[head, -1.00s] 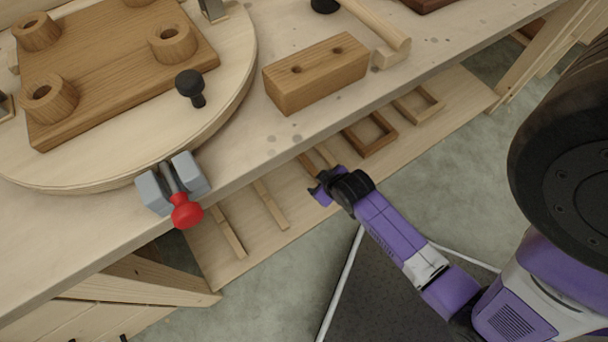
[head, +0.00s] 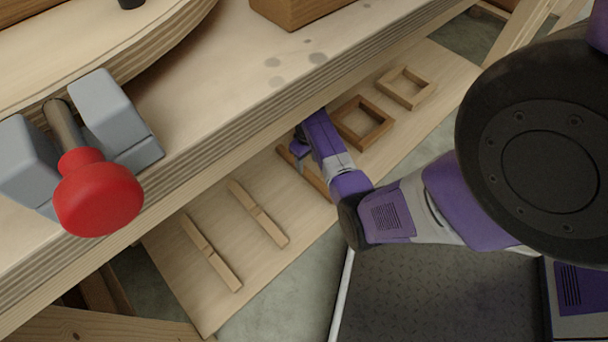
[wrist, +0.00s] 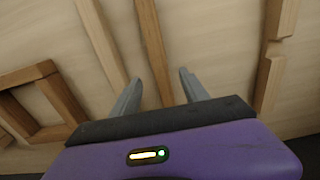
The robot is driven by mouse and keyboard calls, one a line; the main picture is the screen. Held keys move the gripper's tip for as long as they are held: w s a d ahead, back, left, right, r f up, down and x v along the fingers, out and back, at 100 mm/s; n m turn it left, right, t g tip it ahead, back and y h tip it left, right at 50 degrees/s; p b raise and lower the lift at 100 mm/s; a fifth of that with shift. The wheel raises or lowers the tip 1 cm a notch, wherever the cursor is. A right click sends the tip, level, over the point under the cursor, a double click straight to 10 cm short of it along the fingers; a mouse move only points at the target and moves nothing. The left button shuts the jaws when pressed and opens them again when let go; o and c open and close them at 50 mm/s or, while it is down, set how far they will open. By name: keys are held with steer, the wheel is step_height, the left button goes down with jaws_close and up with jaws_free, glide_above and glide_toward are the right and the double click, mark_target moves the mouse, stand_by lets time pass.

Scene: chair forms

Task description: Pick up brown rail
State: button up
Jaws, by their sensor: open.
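The brown rail (head: 316,183) lies on the lower shelf under the bench, partly hidden by my arm in the head view. In the wrist view the brown rail (wrist: 150,40) runs lengthwise between the two fingers of my gripper (wrist: 160,82), which are apart, one on each side of it. My gripper (head: 300,146) is low over the shelf in the head view, its fingers mostly hidden. I cannot tell how far the fingertips are above the shelf.
A paler rail (wrist: 100,40) lies close left of the brown one. A brown frame (head: 362,122) and a lighter frame (head: 406,87) lie to the right; two notched pale rails (head: 258,214) lie left. The bench edge (head: 200,165) overhangs the shelf; a red-knobbed clamp (head: 98,195) sits on it.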

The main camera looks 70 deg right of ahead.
mark_target(305, 170)
steer(key=shift+w+d+f+b, duration=0.1)
steer(key=shift+w+f+b, duration=0.15)
steer(key=shift+f+b, duration=1)
steer(key=shift+w+d+f+b, duration=0.1)
steer(key=shift+w+f+b, duration=0.1)
steer(key=shift+f+b, duration=0.95)
steer(key=shift+f+p, duration=0.3)
steer(key=shift+p, duration=0.1)
jaws_close()
